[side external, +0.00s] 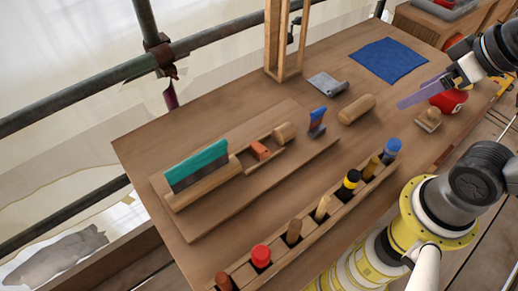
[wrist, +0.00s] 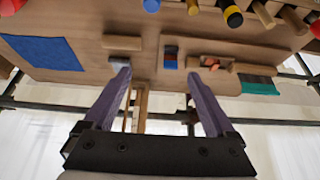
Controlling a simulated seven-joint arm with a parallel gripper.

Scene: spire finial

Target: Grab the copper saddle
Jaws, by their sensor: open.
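The copper saddle appears to be the small orange-brown piece (side external: 260,149) in the side external view. It sits in the gap between two rounded wooden lengths (side external: 205,187) on the board. In the wrist view a copper-coloured piece (wrist: 211,63) shows beyond the right finger. My gripper (side external: 404,102) has purple fingers and is held above the right part of the bench, well away from the copper piece. In the wrist view the fingers (wrist: 158,75) are spread apart with nothing between them.
A teal-backed tool (side external: 197,166) stands beside the copper piece. A blue-topped block (side external: 317,121), a wooden cylinder (side external: 357,109), a grey bent sheet (side external: 327,84) and a blue cloth (side external: 389,60) lie rightward. A rack of handles (side external: 322,220) lines the near edge; a wooden frame (side external: 272,40) rises behind.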

